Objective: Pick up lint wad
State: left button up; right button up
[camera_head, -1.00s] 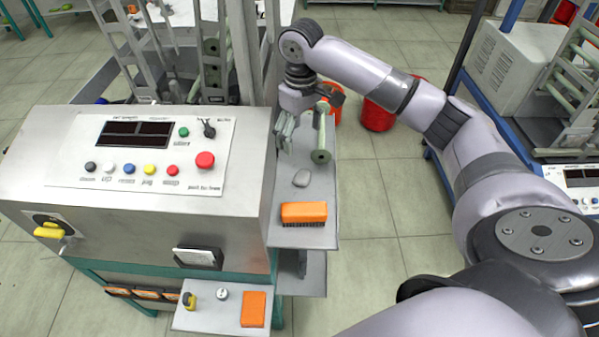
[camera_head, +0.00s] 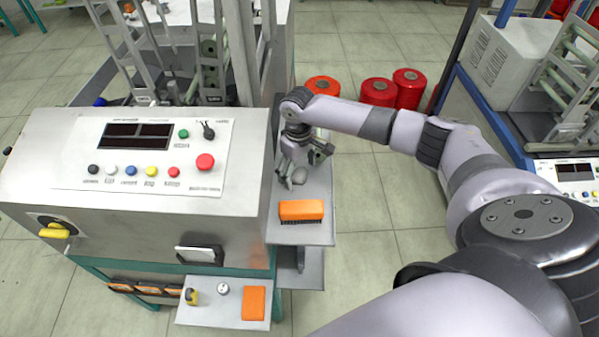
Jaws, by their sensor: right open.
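The lint wad (camera_head: 299,176) is a small grey lump on the narrow grey side shelf (camera_head: 318,232) of the machine. My right gripper (camera_head: 291,178) points down over the shelf, with its open fingers right at the wad and partly covering it. I cannot tell whether the fingers touch the wad. My left gripper is not in view.
An orange brush (camera_head: 302,211) lies on the same shelf, just nearer than the wad. The control panel box (camera_head: 130,220) rises directly left of the shelf. A lower shelf holds an orange block (camera_head: 254,303). Red spools (camera_head: 378,92) stand on the floor behind my arm.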

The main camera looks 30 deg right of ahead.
jog(key=shift+c, duration=0.4)
jog(key=c, duration=0.8)
jog(key=shift+o, duration=0.2)
